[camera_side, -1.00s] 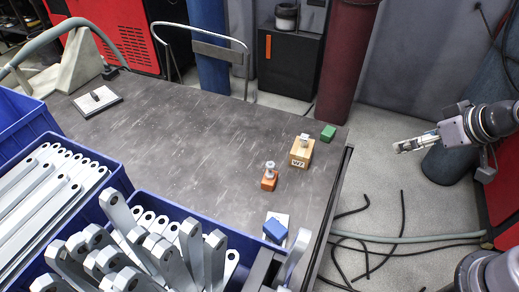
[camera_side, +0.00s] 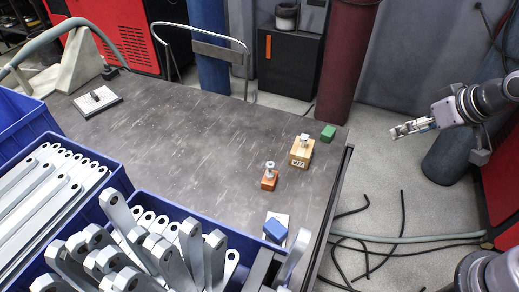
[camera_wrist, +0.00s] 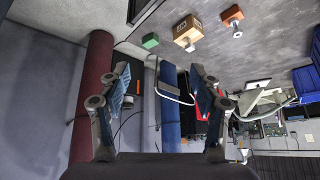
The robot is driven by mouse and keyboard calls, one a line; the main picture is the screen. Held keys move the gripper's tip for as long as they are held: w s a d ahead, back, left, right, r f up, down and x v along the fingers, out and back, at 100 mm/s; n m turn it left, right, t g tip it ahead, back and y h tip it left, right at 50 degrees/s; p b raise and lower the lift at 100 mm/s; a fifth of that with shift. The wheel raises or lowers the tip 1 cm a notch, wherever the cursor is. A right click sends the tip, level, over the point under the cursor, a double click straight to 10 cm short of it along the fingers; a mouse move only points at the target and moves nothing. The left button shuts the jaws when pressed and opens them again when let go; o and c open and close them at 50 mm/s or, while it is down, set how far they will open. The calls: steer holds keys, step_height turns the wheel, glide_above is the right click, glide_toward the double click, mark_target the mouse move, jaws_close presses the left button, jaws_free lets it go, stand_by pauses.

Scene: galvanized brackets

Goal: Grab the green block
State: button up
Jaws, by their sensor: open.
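The green block (camera_side: 328,133) lies on the dark table near its far right corner, beside a wooden block. It also shows in the wrist view (camera_wrist: 150,41), near the top and left of the wooden block. My gripper (camera_side: 397,132) is off the right edge of the table, apart from the green block and to its right. In the wrist view my gripper (camera_wrist: 160,80) has its two fingers spread wide with nothing between them. Nothing hides the green block in either view.
A wooden block (camera_side: 301,155) with a metal knob stands close to the green block. An orange block (camera_side: 269,182) with a knob and a blue block (camera_side: 275,230) are nearer. Blue bins (camera_side: 108,176) of metal brackets fill the near left. The table's middle is clear.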

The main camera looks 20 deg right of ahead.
steer(key=w+r+m+g, duration=0.2)
steer(key=w+r+m, duration=0.1)
steer(key=w, duration=0.7)
steer(key=m+g, duration=0.5)
steer(key=m, duration=0.2)
glide_above(329, 130)
step_height(329, 130, down, 21)
step_height(329, 130, down, 11)
steer(key=shift+s+a+f, duration=0.1)
steer(key=shift+f, duration=0.1)
steer(key=shift+c, duration=0.3)
jaws_close()
